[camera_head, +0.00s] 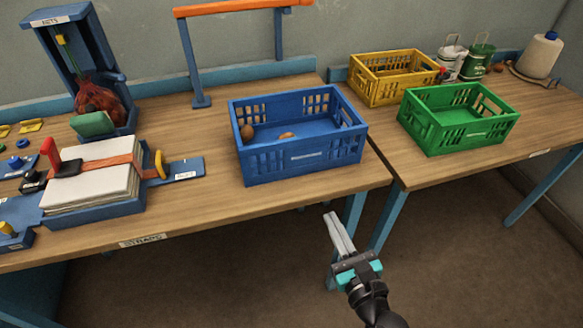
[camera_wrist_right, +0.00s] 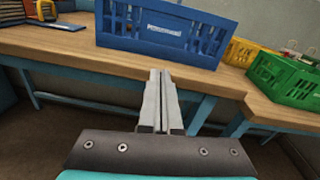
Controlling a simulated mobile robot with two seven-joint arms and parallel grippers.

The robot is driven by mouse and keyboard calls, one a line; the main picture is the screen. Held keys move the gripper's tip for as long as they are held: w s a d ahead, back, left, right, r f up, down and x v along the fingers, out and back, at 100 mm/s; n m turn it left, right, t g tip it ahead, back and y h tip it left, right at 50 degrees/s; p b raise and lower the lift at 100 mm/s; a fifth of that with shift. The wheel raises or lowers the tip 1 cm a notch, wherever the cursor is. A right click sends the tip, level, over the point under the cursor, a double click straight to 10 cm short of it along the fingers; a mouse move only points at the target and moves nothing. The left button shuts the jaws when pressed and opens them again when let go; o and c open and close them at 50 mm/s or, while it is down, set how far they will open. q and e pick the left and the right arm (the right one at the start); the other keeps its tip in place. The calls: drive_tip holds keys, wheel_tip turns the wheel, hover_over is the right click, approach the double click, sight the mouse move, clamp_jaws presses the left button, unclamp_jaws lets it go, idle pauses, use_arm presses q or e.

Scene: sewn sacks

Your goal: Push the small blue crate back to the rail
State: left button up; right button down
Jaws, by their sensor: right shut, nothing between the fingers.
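The blue crate (camera_head: 306,156) stands upright on the wooden table near its front right corner, with a few brown roundish items inside. A blue rail (camera_head: 150,86) runs along the table's back edge, and bare tabletop lies between it and the crate. My right gripper (camera_head: 333,216) is shut and empty, in front of the table edge, below and apart from the crate. In the right wrist view the shut fingers (camera_wrist_right: 162,74) point toward the table edge, with the crate's front wall (camera_wrist_right: 150,35) beyond. My left gripper is not in view.
An orange-topped stand (camera_head: 197,75) rises behind the crate. A strapped stack of white sheets (camera_head: 92,180) in a blue holder lies to the left. A yellow crate (camera_head: 385,90) and a green crate (camera_head: 450,130) stand on the right table.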

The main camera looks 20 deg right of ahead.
drive_tip(key=r+m, duration=0.2)
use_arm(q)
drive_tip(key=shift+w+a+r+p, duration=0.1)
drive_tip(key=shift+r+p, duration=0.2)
use_arm(e)
approach(305, 160)
drive_tip(key=w, duration=0.6)
drive_tip(key=shift+w+a+f, duration=0.15)
drive_tip(key=shift+w+a, duration=0.05)
drive_tip(key=shift+w, duration=0.2)
